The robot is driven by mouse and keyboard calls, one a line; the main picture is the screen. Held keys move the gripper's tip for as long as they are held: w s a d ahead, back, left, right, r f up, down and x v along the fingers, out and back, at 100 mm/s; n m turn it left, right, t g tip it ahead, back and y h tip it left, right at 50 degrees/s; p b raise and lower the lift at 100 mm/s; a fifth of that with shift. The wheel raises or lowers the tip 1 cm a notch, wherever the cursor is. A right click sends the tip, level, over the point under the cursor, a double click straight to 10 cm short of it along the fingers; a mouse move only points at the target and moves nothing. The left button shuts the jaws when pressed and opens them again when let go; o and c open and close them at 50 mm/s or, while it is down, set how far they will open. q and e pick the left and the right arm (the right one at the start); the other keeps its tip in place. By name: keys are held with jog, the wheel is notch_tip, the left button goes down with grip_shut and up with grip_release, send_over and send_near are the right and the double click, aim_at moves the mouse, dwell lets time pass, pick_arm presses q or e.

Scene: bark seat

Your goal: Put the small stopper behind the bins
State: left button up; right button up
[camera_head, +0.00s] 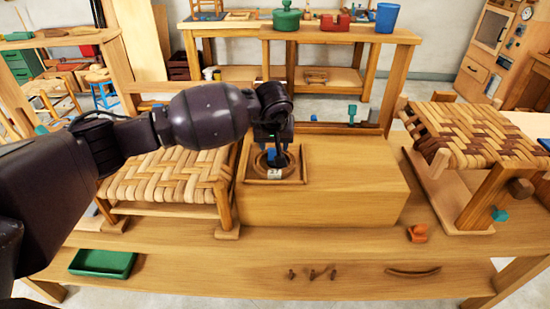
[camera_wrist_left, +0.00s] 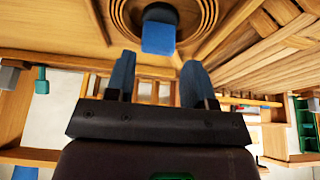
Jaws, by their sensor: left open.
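A small blue block-like piece, possibly the stopper, stands in the round wooden dish (camera_head: 300,178) on the light wood box. In the left wrist view the blue piece (camera_wrist_left: 158,38) shows clearly, with the ringed dish (camera_wrist_left: 205,12) around it. My left gripper (camera_head: 277,152) points down over the dish. In the wrist view its two blue fingertips (camera_wrist_left: 158,80) are spread apart, with the blue piece beyond the gap and nothing held. The arm partly hides the dish in the head view. I cannot surely pick out the bins. My right gripper is not in view.
A woven seat (camera_head: 165,178) stands left of the box (camera_head: 320,205), another woven seat (camera_head: 480,135) right. A teal piece (camera_head: 352,113) stands behind the box. An orange piece (camera_head: 417,233) and a teal cube (camera_head: 500,214) are at right. A green tray (camera_head: 90,262) lies front left.

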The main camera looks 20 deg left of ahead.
aim_at(275, 149)
pick_arm(q)
jog(key=shift+w+x, duration=0.15)
jog(key=shift+x, duration=1.25)
jog(key=shift+w+x, duration=0.15)
jog(key=shift+x, duration=1.2)
jog(key=shift+r, duration=0.15)
jog(key=c, duration=0.6)
